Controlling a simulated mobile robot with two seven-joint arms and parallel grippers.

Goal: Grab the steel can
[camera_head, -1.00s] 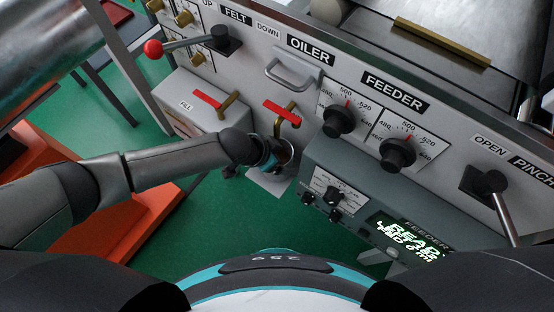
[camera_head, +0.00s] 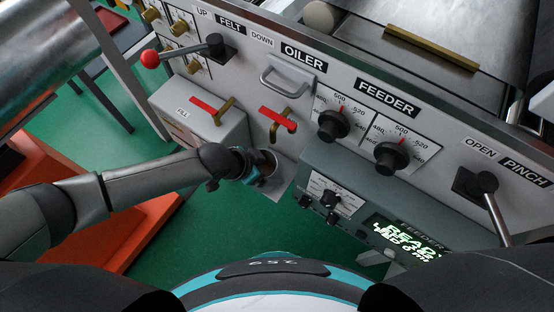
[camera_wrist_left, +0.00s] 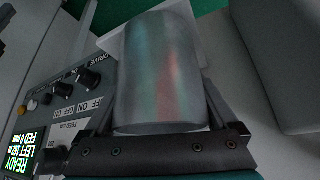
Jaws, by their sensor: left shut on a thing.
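The steel can (camera_head: 268,163) is a grey metal cylinder by the front of the machine, below the red-handled tap (camera_head: 279,118). My left gripper (camera_head: 256,170) is shut on it from the left side. The arm and gripper hide much of the can in the head view. In the left wrist view the can (camera_wrist_left: 160,72) fills the middle, with a gripper finger along each side. A pale shelf plate (camera_head: 280,182) shows beside and below the can; whether the can touches it I cannot tell. My right gripper is not in view.
A feeder box (camera_head: 340,185) with knobs and a green display stands close right of the can. A grey box marked FILL (camera_head: 195,115) with its own red-handled tap is to the left. A lever with a red ball (camera_head: 150,59) is above. Green floor (camera_head: 240,225) lies open below.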

